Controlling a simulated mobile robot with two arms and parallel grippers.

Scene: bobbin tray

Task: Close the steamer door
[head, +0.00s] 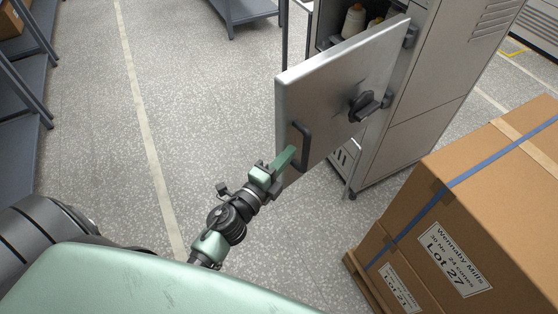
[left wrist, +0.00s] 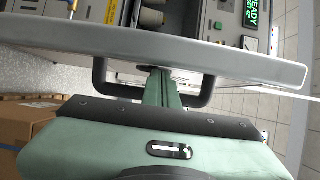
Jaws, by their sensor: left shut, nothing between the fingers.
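The steamer door (head: 335,85) stands open in the head view, swung out from the grey steamer cabinet (head: 425,100). It has a dark bar handle (head: 304,145) near its free edge and a dark latch knob (head: 366,105). My left gripper (head: 287,157) is shut and empty, its green fingers at the handle. In the left wrist view, the door's edge (left wrist: 60,35) crosses the picture and the gripper's fingers (left wrist: 162,90) reach in at the middle of the handle (left wrist: 205,95). I cannot tell whether they touch it. My right gripper is not in view.
Bobbins (head: 353,22) stand inside the cabinet. Strapped cartons (head: 490,190) sit close at the right of the head view. Dark shelving (head: 40,60) stands at the far left. The floor left of the door is clear. A lit READY display (left wrist: 258,14) shows in the left wrist view.

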